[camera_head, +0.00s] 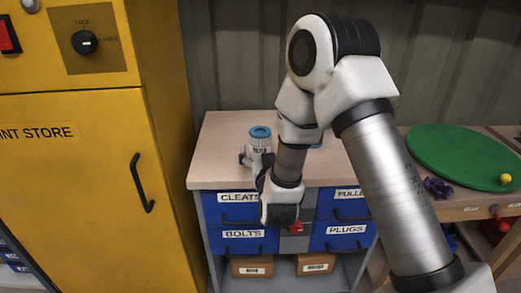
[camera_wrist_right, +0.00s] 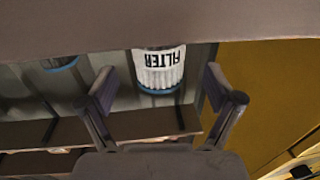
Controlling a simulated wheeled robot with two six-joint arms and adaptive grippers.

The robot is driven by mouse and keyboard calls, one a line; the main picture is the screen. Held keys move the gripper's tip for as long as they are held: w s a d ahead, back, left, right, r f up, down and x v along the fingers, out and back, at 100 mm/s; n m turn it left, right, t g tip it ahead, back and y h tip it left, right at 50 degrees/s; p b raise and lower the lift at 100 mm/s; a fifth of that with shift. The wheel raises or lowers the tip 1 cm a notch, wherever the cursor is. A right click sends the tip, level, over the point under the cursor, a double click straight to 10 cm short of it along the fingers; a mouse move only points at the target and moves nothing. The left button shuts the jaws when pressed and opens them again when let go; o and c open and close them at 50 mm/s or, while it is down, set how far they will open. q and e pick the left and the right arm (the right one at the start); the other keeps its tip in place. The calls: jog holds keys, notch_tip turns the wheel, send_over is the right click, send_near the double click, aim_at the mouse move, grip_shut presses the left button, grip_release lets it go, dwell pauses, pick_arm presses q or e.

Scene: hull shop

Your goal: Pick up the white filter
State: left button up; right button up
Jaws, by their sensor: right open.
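The white filter (camera_head: 260,144) has a blue top and stands upright on the wooden top of the drawer cabinet, near its left side. My right gripper (camera_head: 254,161) is in front of it, with its lower part hidden by the wrist. In the right wrist view the filter (camera_wrist_right: 159,70) appears upside down, its label readable as "FILTER" in part. It shows between the two spread fingers of my right gripper (camera_wrist_right: 158,90), which is open and empty. Whether a finger touches the filter I cannot tell. My left gripper is not in view.
A second blue-topped item (camera_wrist_right: 60,63) is partly seen, mostly hidden behind my arm in the head view. The cabinet top (camera_head: 225,130) has labelled blue drawers below. A yellow paint store (camera_head: 90,190) stands left. A green disc (camera_head: 455,155) lies on the right bench.

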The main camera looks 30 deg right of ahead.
aim_at(262, 148)
jog(key=x, duration=0.4)
jog(key=shift+w+d+f, duration=0.15)
jog(key=shift+d+f, duration=0.05)
jog(key=shift+f, duration=0.15)
jog(key=c, duration=1.3)
jog(key=shift+a+r, duration=0.1)
jog(key=shift+a, duration=0.05)
